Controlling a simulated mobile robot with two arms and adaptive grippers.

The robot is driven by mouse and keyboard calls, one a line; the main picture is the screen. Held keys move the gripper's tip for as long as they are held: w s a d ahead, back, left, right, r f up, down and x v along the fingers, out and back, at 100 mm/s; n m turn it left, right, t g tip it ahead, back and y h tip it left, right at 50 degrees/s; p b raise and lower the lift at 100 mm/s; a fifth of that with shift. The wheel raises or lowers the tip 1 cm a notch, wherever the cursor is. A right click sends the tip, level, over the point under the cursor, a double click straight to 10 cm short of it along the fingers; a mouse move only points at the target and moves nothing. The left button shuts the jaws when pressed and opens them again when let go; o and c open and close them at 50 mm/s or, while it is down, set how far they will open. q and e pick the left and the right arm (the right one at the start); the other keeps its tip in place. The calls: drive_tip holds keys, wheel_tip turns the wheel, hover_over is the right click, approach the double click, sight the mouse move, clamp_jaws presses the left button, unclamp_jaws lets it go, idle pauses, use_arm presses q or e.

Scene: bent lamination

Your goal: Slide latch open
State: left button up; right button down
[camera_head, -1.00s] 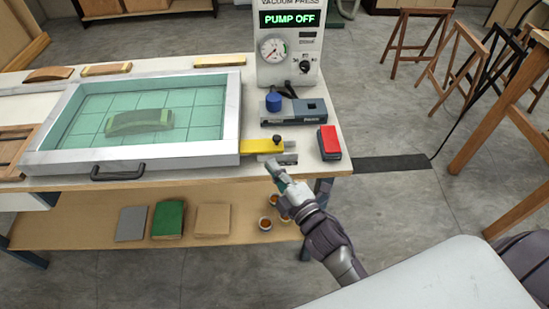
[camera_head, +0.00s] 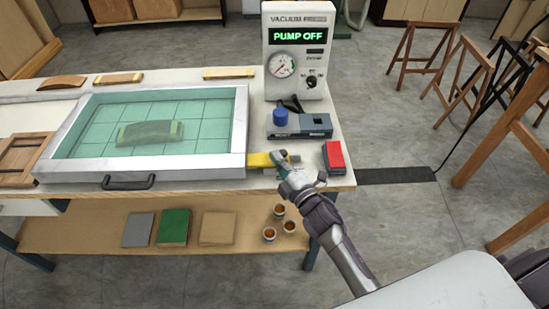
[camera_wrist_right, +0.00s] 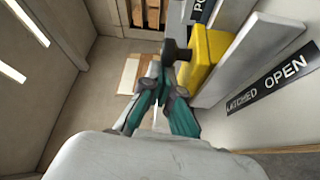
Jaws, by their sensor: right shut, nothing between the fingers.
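The yellow latch (camera_head: 260,160) sits at the right end of the press frame's front edge, partly hidden behind my right gripper. In the right wrist view the yellow latch (camera_wrist_right: 208,58) has a dark knob (camera_wrist_right: 174,50) sticking out from it. A label strip reading LATCHED and OPEN (camera_wrist_right: 272,78) runs beside it. My right gripper (camera_head: 281,163) is shut and empty at the latch's right end. In the wrist view its teal-padded fingertips (camera_wrist_right: 162,82) are close to the knob; I cannot tell whether they touch. My left gripper is not in view.
The pale press frame (camera_head: 246,125) holds a green sheet over a curved piece (camera_head: 150,133). A red block (camera_head: 333,157), a blue-knobbed device (camera_head: 300,126) and the vacuum press unit (camera_head: 297,60), reading PUMP OFF, stand nearby. Small cups (camera_head: 270,234) sit on the lower shelf.

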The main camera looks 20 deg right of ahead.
drive_tip(key=shift+d, duration=0.1)
drive_tip(key=d, duration=0.2)
drive_tip(key=s+d, duration=0.1)
drive_tip(key=d, duration=0.1)
drive_tip(key=shift+s, duration=0.1)
drive_tip(key=shift+a+r, duration=0.1)
